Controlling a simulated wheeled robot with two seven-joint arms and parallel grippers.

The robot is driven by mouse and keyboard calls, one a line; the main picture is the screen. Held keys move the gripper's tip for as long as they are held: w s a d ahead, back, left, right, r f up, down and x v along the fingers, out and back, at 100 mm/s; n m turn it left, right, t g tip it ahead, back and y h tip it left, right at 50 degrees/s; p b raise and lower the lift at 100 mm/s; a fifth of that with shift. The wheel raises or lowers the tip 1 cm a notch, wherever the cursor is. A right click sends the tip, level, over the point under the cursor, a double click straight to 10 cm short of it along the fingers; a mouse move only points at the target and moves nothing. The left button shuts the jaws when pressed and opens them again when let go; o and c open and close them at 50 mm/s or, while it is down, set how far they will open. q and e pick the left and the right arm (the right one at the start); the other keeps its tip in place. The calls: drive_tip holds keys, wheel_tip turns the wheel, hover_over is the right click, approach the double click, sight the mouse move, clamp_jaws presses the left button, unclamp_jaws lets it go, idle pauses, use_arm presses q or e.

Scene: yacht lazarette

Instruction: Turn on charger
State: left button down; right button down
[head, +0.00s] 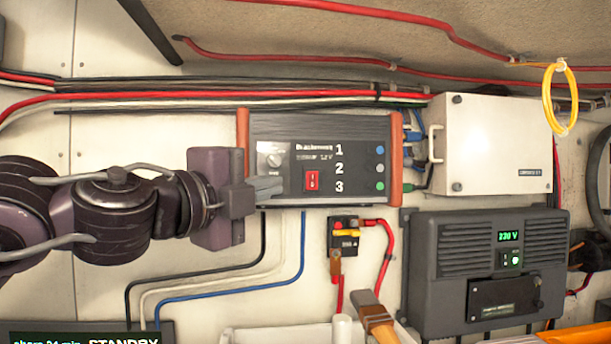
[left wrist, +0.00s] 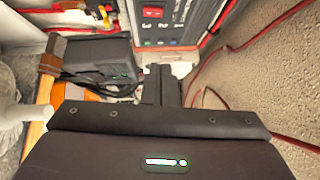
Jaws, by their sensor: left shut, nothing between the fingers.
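The charger (head: 325,135) is a dark box with orange end caps on the wall, marked 1, 2 and 3. In the left wrist view the red switch (left wrist: 152,12) shows beyond the fingers (left wrist: 160,75). My right gripper is not in view.
A dark unit (head: 485,235) reading 230 V is at the lower right, below a white box (head: 495,145). A fuse block (head: 344,234) with red cables is under the charger. Cables run along the wall above.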

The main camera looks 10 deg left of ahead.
use_arm(q)
drive_tip(key=p, duration=0.5)
approach(318, 173)
drive_tip(key=w+d, duration=0.2)
drive_tip(key=d, duration=0.2)
drive_tip(key=shift+w+a+r+p, duration=0.15)
drive_tip(key=shift+w+a+p, duration=0.2)
drive_tip(key=shift+w, duration=0.25)
drive_tip(key=shift+w+a+r+p, duration=0.2)
drive_tip(key=shift+w+p, duration=0.25)
drive_tip(key=shift+w, duration=0.15)
drive_tip(key=shift+w+a+f, duration=0.1)
drive_tip(key=shift+w+a, duration=0.3)
drive_tip(key=shift+w, duration=0.05)
drive_tip(key=shift+d, duration=0.15)
drive_tip(key=shift+w, duration=0.1)
